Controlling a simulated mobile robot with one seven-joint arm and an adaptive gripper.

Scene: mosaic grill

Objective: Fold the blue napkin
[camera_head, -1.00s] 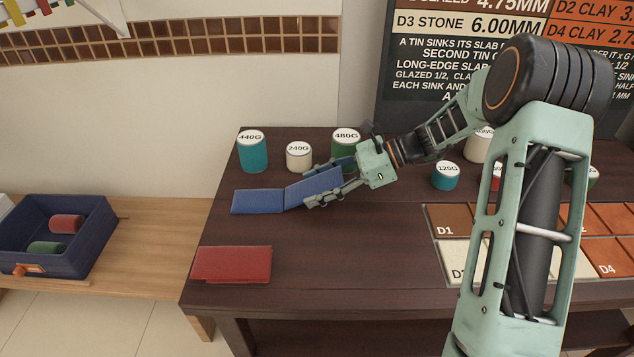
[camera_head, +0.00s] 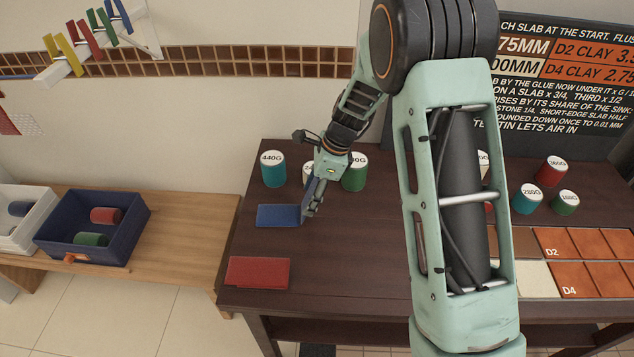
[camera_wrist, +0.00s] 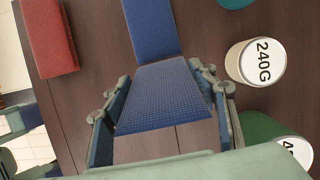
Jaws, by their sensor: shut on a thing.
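The blue napkin (camera_head: 279,215) lies with its left part flat on the dark table. Its right part is raised along a crease and held up in my gripper (camera_head: 310,212). In the wrist view, the flat part of the blue napkin (camera_wrist: 151,28) shows at the top, and the raised flap extends toward the camera between the fingers of my gripper (camera_wrist: 163,98). My gripper is shut on the raised flap. In the head view the flap stands steeply and is partly hidden by the fingers.
A folded red napkin (camera_head: 257,272) lies nearer the front edge. Tins stand behind the gripper: a teal one (camera_head: 273,170), a white one marked 240G (camera_wrist: 262,62) and a green one (camera_head: 354,172). A blue crate (camera_head: 120,247) stands on the lower bench at left.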

